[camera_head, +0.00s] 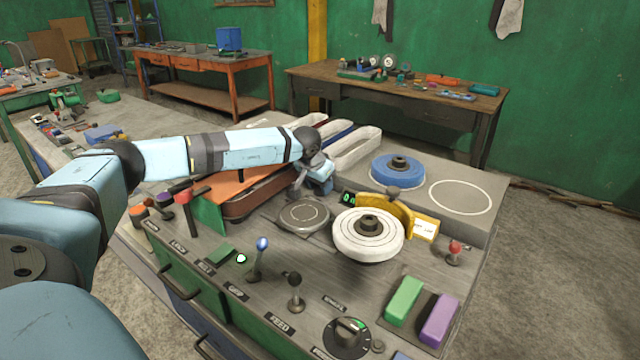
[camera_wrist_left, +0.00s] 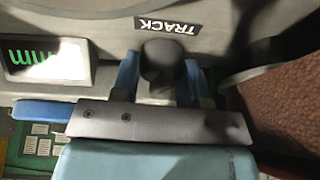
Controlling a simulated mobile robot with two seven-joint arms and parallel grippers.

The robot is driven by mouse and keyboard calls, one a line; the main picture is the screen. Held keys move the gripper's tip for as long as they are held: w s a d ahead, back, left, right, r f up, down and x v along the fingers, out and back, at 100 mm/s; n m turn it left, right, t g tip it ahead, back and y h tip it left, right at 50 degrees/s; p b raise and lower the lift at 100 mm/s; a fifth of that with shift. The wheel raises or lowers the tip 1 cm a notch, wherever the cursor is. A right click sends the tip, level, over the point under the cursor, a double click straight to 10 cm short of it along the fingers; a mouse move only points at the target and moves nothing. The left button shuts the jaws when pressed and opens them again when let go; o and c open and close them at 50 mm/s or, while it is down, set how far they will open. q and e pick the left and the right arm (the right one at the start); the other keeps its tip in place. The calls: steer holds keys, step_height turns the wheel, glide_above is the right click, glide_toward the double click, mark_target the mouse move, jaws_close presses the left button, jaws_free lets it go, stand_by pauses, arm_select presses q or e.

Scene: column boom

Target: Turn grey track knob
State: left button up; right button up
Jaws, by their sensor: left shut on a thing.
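My left gripper (camera_head: 320,187) reaches over the back of the bench console, its fingers pointing down. In the left wrist view, a dark grey knob (camera_wrist_left: 161,62) stands between its two blue fingers, which are shut on the knob's sides. A label reading TRACK (camera_wrist_left: 168,25) sits right beside the knob on a grey panel (camera_wrist_left: 100,22). In the head view the knob is hidden behind the gripper. My right gripper is not in view.
A white reel (camera_head: 350,245) and a blue reel (camera_head: 387,176) sit right of my gripper. A round grey plate (camera_head: 303,214) lies in front of it. Several levers, including a blue-topped one (camera_head: 262,244), stand along the front. A brown-red block (camera_head: 250,195) lies left of the gripper.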

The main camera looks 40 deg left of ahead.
arm_select(q)
steer(key=shift+a, duration=0.1)
stand_by(0.3)
steer(key=o, duration=0.6)
steer(key=shift+o, duration=0.2)
steer(key=a+v, duration=0.1)
steer(key=v, duration=1.2)
steer(key=shift+d+r, duration=0.45)
steer(key=shift+d, duration=0.05)
steer(key=shift+s, duration=0.1)
